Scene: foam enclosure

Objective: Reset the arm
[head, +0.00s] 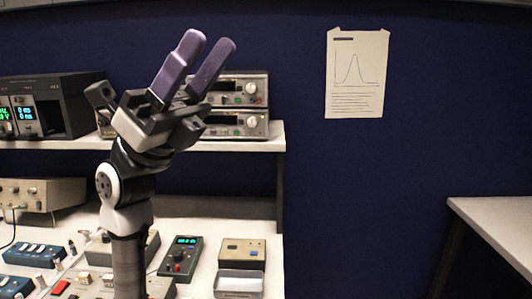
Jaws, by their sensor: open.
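My gripper (208,57) is raised in the head view, left of the middle, with its two purple fingers pointing up and to the right. The fingers are apart and nothing is between them. My arm stands upright below it, in front of the bench and shelf. The gripper overlaps the shelf instruments in the picture and touches nothing that I can see.
A shelf (235,146) carries stacked instruments (236,124) and a black unit with lit displays (60,104). Below, a bench holds control boxes (180,258) and a grey tray (238,291). A white table (500,225) stands right. A paper chart (356,73) hangs on the blue wall.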

